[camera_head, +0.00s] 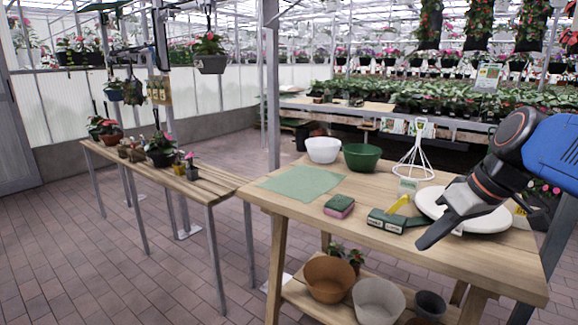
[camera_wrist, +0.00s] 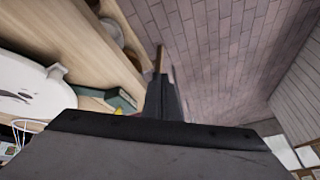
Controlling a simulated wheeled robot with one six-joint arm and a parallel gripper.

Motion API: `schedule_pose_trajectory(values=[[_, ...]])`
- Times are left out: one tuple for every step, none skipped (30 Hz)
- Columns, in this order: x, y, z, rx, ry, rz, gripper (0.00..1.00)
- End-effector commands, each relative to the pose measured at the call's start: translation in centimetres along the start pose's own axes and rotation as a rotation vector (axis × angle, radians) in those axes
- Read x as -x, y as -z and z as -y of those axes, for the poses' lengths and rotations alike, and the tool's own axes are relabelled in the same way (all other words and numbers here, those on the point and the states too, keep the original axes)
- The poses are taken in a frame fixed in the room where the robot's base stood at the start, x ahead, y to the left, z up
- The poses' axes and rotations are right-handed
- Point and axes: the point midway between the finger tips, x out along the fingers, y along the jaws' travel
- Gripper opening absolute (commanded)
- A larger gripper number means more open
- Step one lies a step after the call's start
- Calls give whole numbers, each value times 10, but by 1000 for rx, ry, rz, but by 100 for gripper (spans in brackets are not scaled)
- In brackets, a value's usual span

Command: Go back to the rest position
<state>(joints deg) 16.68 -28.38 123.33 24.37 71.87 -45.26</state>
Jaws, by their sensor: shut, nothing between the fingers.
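My gripper (camera_head: 424,243) is at the right in the head view, above the front right part of the wooden table (camera_head: 268,205). Its dark fingers are shut and point down to the left, with nothing held. In the wrist view the shut fingers (camera_wrist: 164,62) show in the middle, over the floor beyond the table edge. A white round plate (camera_head: 498,222) lies behind the gripper and is partly hidden by it. A dark green box (camera_head: 388,222) with a yellow item lies just left of the fingers.
A green and pink sponge (camera_head: 339,206), a green cloth (camera_head: 302,183), a white bowl (camera_head: 323,149), a green bowl (camera_head: 362,157) and a white wire hanger (camera_head: 414,168) are on the table. Pots (camera_head: 329,279) stand on the lower shelf. A plant bench (camera_head: 208,188) stands left. The brick floor (camera_head: 90,265) is clear.

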Motion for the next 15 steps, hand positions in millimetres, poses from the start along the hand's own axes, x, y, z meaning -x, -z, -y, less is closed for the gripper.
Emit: schedule_pose_trajectory(values=[[-11, -19, 10, -32, -29, 19, 0], [-17, -30, 13, -60, -51, 29, 0], [-25, -45, 16, -95, -81, 39, 0], [-32, -56, 19, -119, -102, 46, 0], [-38, -67, 20, -143, -125, 51, 0], [-45, -80, 23, -173, -155, 53, 0], [-51, -91, 24, -194, -175, 54, 0], [-56, -100, 24, -214, -196, 52, 0], [-62, -111, 25, -238, -221, 48, 0], [-66, -119, 25, -254, -237, 45, 0], [-70, -126, 26, -269, -252, 39, 0], [-75, -134, 26, -286, -269, 33, 0], [-78, -139, 25, -297, -281, 28, 0], [-80, -143, 25, -307, -290, 22, 0], [-83, -148, 25, -317, -301, 19, 0]])
